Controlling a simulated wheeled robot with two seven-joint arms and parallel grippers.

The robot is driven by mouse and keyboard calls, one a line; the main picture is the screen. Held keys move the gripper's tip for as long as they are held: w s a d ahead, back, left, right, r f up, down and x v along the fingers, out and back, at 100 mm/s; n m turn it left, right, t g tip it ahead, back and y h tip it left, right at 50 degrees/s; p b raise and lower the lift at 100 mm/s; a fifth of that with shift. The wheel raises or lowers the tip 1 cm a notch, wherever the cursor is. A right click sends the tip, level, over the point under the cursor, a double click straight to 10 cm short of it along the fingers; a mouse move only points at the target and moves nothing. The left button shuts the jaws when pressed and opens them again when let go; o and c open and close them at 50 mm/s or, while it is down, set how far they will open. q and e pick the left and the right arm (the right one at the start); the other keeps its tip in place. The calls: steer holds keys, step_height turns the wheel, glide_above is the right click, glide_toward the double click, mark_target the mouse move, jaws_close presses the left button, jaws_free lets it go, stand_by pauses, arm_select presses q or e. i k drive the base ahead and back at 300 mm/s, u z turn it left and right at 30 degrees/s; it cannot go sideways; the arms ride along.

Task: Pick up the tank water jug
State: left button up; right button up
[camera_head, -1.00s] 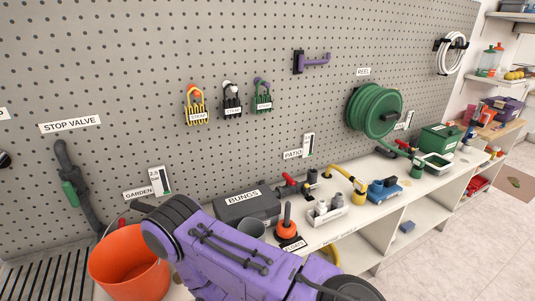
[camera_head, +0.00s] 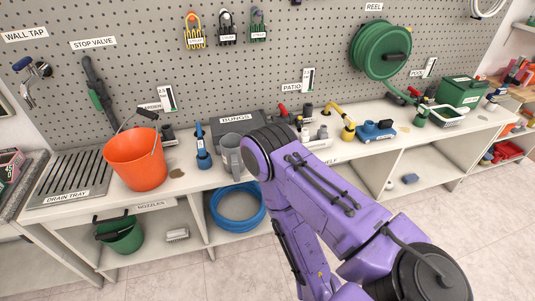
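A grey jug (camera_head: 231,158) with a handle stands on the bench, left of my purple arm's joint. It looks like the tank water jug, but no label on it can be read. My arm covers the space just to its right. One purple arm of mine crosses the right and lower middle of the view. Neither gripper shows in the head view.
An orange bucket (camera_head: 136,159) stands left of the jug, beside the drain tray (camera_head: 70,178). A blue-handled tool (camera_head: 202,148) stands between bucket and jug. The dark BUNGS box (camera_head: 240,122) is behind the jug. A blue hose coil (camera_head: 237,207) and green bucket (camera_head: 119,235) are underneath.

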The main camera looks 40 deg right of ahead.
mark_target(230, 143)
steer(key=z, duration=1.15)
steer(key=i, duration=0.2)
steer(key=z, duration=0.05)
